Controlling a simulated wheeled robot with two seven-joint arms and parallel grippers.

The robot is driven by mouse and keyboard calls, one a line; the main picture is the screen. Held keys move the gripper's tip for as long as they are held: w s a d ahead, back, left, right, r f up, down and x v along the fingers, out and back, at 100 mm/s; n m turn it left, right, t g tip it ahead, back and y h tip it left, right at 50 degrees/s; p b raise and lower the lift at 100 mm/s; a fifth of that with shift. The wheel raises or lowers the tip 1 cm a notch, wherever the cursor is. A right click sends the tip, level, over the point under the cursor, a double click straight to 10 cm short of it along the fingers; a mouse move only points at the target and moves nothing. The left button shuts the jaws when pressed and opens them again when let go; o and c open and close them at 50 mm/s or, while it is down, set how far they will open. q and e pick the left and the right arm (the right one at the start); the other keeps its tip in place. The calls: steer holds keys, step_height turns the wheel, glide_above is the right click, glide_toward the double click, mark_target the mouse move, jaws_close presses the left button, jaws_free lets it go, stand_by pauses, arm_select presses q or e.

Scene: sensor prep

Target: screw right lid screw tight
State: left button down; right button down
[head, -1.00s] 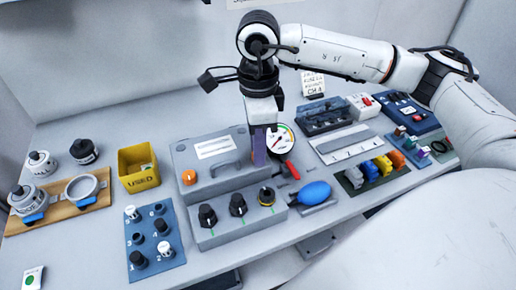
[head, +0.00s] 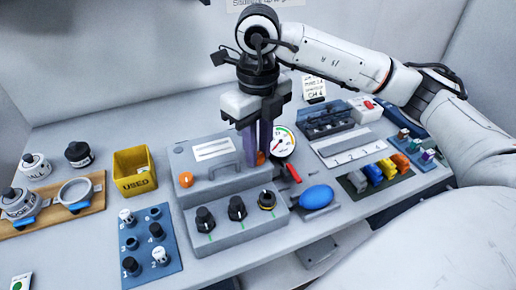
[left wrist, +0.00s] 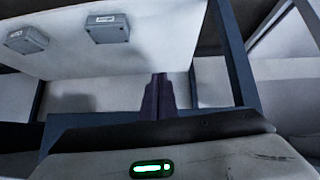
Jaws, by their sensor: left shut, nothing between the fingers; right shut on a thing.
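The grey box lid (head: 200,170) has an orange left lid screw (head: 186,180) at its left end and an orange right lid screw (head: 261,158) at its right end. My right gripper (head: 257,160) points straight down over the lid's right end, shut on the right lid screw. The fingers hide part of that screw; whether it sits flush cannot be seen. My left gripper is out of the head view. In the left wrist view it (left wrist: 159,80) is shut and empty, away from the box.
A gauge (head: 282,142) with a red handle stands close right of the right gripper. Black knobs (head: 237,208) line the panel in front. A yellow bin (head: 135,173), a blue knob tray (head: 150,245) and a blue bulb (head: 316,197) stand around the box.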

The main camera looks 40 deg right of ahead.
steer(key=m, duration=0.5)
steer(key=shift+m, duration=0.4)
steer(key=m, duration=0.5)
steer(key=shift+r+p, duration=0.1)
steer(key=shift+p, duration=0.2)
steer(key=m+p, duration=0.1)
steer(key=m, duration=0.4)
steer(key=shift+m, duration=0.4)
steer(key=m+p, duration=0.1)
steer(key=m, duration=0.2)
steer(key=shift+m, duration=0.4)
arm_select(q)
steer(key=shift+s+a+r, duration=0.1)
steer(key=shift+a+r, duration=0.15)
steer(key=shift+r, duration=0.2)
steer(key=shift+s+a+r, duration=0.1)
steer(key=shift+a+r, duration=0.1)
steer(key=shift+r, duration=0.25)
arm_select(e)
steer(key=shift+m, duration=0.9)
steer(key=c, duration=1.5)
jaws_free()
steer(key=shift+c, duration=0.2)
